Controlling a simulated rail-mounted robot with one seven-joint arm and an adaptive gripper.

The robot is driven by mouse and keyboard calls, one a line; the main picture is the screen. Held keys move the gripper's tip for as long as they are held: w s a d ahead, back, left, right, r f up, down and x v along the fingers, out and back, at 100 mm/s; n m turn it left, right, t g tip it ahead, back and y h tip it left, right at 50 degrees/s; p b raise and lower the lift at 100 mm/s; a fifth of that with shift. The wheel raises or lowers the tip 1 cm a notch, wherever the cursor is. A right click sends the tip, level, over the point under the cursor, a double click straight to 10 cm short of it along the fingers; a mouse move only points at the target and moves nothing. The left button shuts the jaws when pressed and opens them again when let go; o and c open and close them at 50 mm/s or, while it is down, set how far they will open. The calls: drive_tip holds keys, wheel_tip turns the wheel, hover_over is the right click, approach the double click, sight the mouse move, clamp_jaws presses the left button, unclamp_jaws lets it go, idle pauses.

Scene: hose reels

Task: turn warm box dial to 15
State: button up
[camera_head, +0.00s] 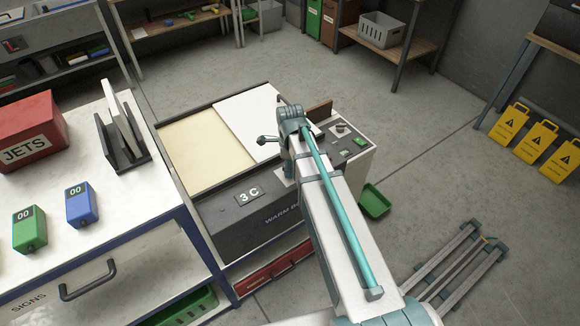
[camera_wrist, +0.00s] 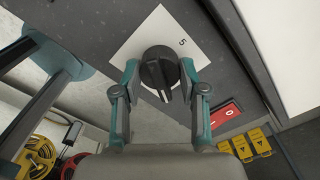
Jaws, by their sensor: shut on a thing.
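The warm box (camera_head: 255,225) stands mid-picture in the head view, with "3C" and part of "WARM B" on its dark front. Its dial is hidden there behind my arm. In the wrist view the dial (camera_wrist: 157,58) is a black knob on a white plate (camera_wrist: 135,42). A "5" shows on the plate, up and right of the knob. A pale mark on the knob's ridge points down in the picture; other numbers are hidden. My gripper (camera_wrist: 159,68) has its two teal fingers closed on the knob's sides.
A red switch (camera_wrist: 224,114) sits right of the dial. The box top has a cream panel (camera_head: 205,150) and a white panel (camera_head: 245,120). A white bench (camera_head: 130,220) with a red JETS box (camera_head: 30,135) stands left. Yellow signs (camera_head: 510,122) stand on the floor at right.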

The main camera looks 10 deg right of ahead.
drive_tip(key=shift+m, duration=0.4)
drive_tip(key=o, duration=1.1)
drive_tip(key=shift+o, duration=0.2)
drive_tip(key=shift+r, duration=0.1)
wheel_tip(320, 180, up, 12)
